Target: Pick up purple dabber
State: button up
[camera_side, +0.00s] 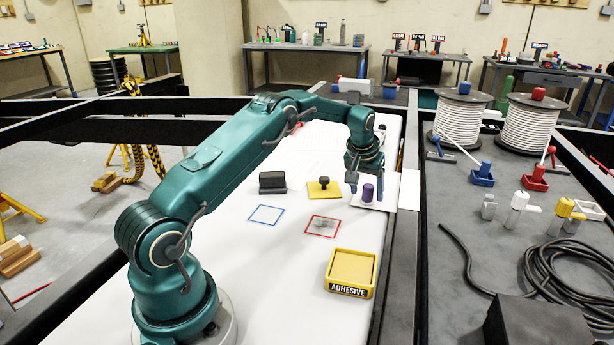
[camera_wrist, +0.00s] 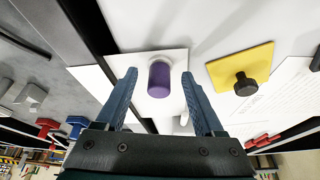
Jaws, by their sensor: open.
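The purple dabber (camera_side: 368,193) is a short upright cylinder on a white square plate (camera_side: 384,204) at the right side of the white work surface. It also shows in the wrist view (camera_wrist: 159,80), with the plate (camera_wrist: 122,62) around its foot. My gripper (camera_side: 358,190) is open and close to the dabber, with its fingers pointing down. In the wrist view the gripper's two blue fingers (camera_wrist: 160,82) stand apart, and the dabber shows between their tips with gaps on both sides. Nothing is held. I cannot tell from these views whether the fingertips are level with the dabber.
A yellow plate with a dark knob (camera_side: 323,188) and a dark block (camera_side: 272,182) lie left of the gripper. Blue (camera_side: 266,215) and red (camera_side: 323,226) outlined squares and a yellow adhesive tray (camera_side: 351,270) are nearer. A dark chassis rail (camera_side: 401,220) runs along the right.

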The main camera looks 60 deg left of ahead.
aim_at(369, 185)
jog(key=shift+w+a+f, duration=0.1)
jog(key=shift+w+f, duration=0.05)
jog(key=shift+f, duration=0.35)
grip_shut()
jog(key=shift+r, duration=0.75)
notch_tip(369, 185, up, 3)
jog(key=shift+f, duration=0.1)
jog(key=s+a+r, duration=0.6)
jog(key=s+a, duration=0.1)
jog(key=s, duration=0.2)
jog(key=shift+r, duration=0.4)
